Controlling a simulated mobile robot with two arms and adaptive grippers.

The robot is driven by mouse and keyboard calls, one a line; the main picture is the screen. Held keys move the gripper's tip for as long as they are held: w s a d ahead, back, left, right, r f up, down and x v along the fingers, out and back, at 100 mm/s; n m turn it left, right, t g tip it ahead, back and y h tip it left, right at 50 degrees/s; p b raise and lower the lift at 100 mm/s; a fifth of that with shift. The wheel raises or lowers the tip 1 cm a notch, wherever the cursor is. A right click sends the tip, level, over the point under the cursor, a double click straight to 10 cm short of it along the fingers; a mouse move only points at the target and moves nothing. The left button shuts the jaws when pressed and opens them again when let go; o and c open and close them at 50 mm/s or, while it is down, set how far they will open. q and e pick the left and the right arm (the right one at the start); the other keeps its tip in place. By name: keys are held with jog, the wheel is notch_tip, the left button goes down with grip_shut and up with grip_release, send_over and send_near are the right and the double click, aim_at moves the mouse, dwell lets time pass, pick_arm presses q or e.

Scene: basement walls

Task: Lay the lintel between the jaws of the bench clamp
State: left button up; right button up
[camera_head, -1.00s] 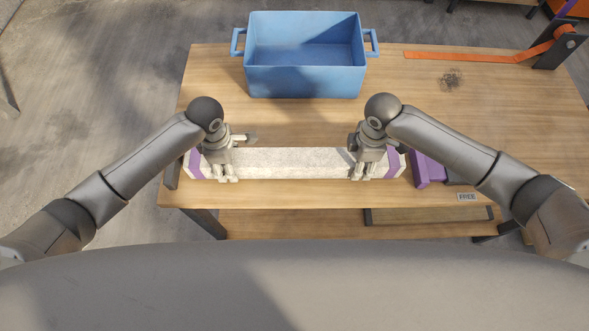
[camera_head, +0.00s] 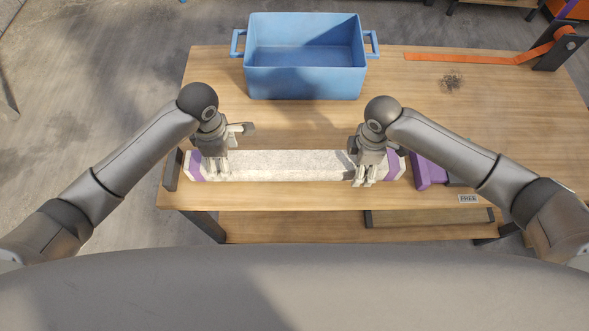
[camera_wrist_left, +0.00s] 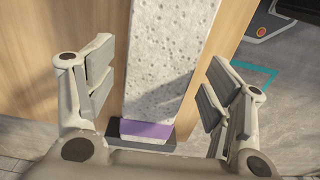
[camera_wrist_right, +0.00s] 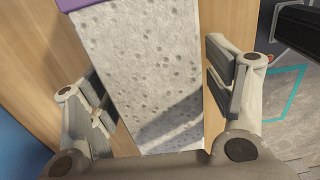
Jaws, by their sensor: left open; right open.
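The lintel (camera_head: 285,166) is a long pale speckled block with purple bands near its ends. It lies lengthwise along the bench's front, between the clamp's dark left jaw (camera_head: 173,170) and purple right jaw (camera_head: 430,171). Whether its ends touch the jaws I cannot tell. My left gripper (camera_head: 215,170) is over the lintel's left part, near the purple band. In the left wrist view, its open fingers stand either side of the lintel (camera_wrist_left: 165,60). My right gripper (camera_head: 364,176) is over the right part. In the right wrist view, its open fingers straddle the lintel (camera_wrist_right: 145,75), apart from it.
A blue crate (camera_head: 304,83), empty as far as I see, stands behind the lintel on the wooden bench (camera_head: 410,110). An orange strap (camera_head: 480,57) lies at the back right. A small label (camera_head: 468,198) is at the front right. Bare bench lies between crate and lintel.

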pick_arm(q)
notch_tip(320, 180, up, 6)
jog(key=shift+r, duration=0.6)
pick_arm(e)
jog(key=shift+r, duration=0.2)
notch_tip(320, 180, up, 12)
jog(key=shift+f, duration=0.2)
